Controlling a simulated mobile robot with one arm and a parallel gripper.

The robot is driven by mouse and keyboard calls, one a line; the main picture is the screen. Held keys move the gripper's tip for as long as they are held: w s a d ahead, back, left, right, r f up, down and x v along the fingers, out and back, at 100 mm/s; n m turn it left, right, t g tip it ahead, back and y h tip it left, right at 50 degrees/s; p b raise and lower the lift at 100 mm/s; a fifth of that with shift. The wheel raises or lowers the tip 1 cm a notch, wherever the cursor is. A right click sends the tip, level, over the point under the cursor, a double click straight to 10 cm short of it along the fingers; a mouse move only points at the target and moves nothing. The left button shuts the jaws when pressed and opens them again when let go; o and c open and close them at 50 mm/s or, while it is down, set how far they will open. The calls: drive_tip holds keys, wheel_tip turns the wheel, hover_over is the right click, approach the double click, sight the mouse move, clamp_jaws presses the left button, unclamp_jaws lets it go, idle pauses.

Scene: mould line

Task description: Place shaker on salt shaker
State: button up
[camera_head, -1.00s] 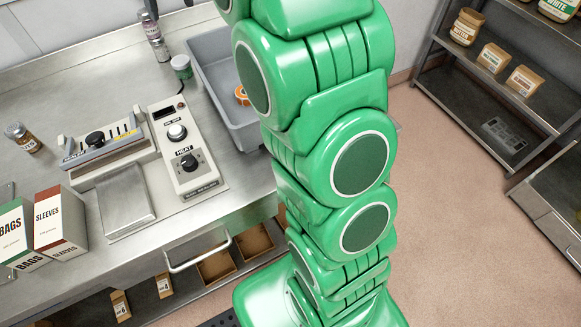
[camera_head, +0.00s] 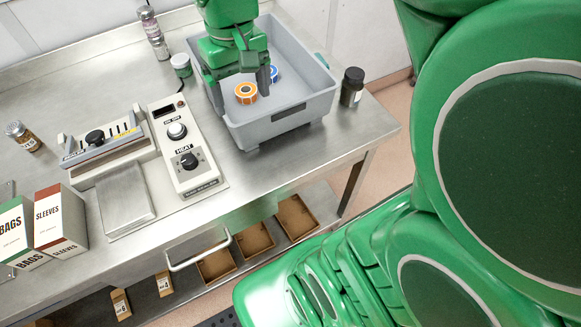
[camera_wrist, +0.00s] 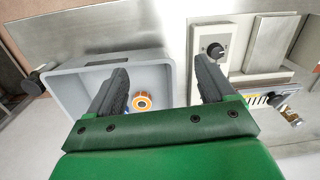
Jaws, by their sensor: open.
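Which one is the salt shaker I cannot read. My gripper (camera_head: 240,86) is open and empty above the grey bin; its spread fingers also show in the wrist view (camera_wrist: 160,68).
The grey bin (camera_head: 290,120) holds an orange tape roll (camera_head: 246,93) and a blue one (camera_head: 274,73). The sealer (camera_head: 105,145), heat control box (camera_head: 183,165) and cartons (camera_head: 60,222) fill the left bench.

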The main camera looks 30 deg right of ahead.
drive_tip(key=s+f, duration=0.2)
drive_tip(key=s, duration=0.5)
drive_tip(key=s+d+f+m+g, duration=0.1)
drive_tip(key=s+f, duration=0.2)
drive_tip(key=s, duration=0.5)
drive_tip(key=shift+s+d+f, duration=0.25)
drive_tip(key=shift+s, duration=0.05)
